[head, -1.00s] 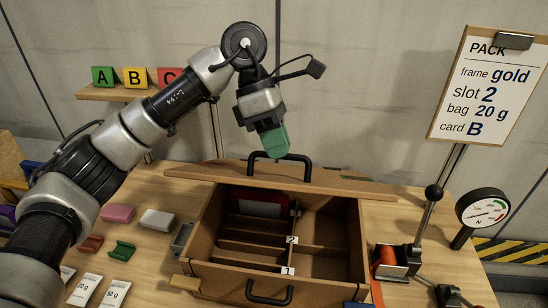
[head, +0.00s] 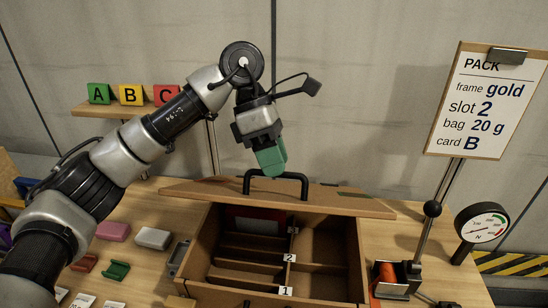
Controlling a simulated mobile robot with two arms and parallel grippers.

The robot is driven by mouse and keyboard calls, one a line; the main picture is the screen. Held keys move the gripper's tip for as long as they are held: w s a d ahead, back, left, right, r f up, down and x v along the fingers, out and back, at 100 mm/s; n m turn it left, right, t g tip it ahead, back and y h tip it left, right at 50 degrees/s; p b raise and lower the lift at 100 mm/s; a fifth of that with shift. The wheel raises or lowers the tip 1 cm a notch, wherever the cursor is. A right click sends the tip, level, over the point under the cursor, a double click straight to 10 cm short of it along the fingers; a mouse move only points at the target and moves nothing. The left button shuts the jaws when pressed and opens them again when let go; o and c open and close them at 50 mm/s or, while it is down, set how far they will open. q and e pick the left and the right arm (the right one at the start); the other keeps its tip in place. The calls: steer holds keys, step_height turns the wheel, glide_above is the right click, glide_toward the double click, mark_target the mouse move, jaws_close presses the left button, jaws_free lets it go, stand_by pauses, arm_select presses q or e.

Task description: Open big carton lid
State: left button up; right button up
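The big carton (head: 330,292) stands on the table with its inside showing, split by dividers marked 1 and 2. Its brown lid (head: 345,203) is swung back behind the opening and seen at a shallow angle. A black handle (head: 304,186) rises from the lid. My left gripper (head: 271,162) points down with its green fingertips at the handle's top bar, overlapping it in the head view. Whether the fingers are closed around the bar I cannot tell. My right gripper is out of view.
A red item (head: 256,222) lies in the carton's back left compartment. A lever (head: 428,230) and a gauge (head: 482,222) stand to the right. Pink (head: 113,231) and white (head: 153,238) blocks lie to the left. Letter cards sit on a back shelf (head: 95,110).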

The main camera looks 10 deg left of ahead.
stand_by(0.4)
arm_select(q)
steer(key=shift+w+a+r, duration=0.2)
steer(key=shift+w+r, duration=0.05)
steer(key=shift+r, duration=0.25)
steer(key=v, duration=0.9)
steer(key=shift+r, duration=0.35)
steer(key=shift+a, duration=0.1)
steer(key=shift+c, duration=0.3)
